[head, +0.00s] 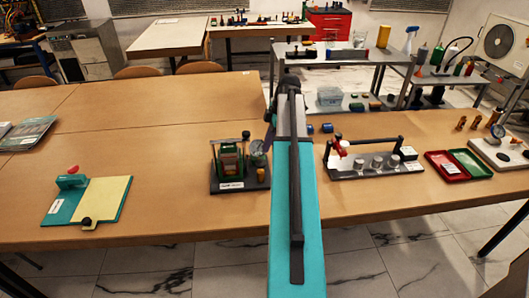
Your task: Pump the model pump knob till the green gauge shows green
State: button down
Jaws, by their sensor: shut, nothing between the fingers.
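A small rig on a dark base (228,187) stands on the wooden table, just left of my arm. It has a green and brown frame (231,163), a black knob (246,134) on top and a small round gauge (257,148) at its right. The gauge's reading is too small to tell, and my arm stands close to its right edge. A second round gauge (497,131) is on a white base at the far right. My gripper's fingers are hidden behind the arm.
A teal board (57,213) with a red knob lies at the left. Right of my arm are a grey rack (345,174) with a dark bar and a red tray (441,167) beside a green one. Table between board and rig is clear.

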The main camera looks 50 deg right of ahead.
jog(key=shift+b+v, duration=0.5)
jog(key=shift+v, duration=2.15)
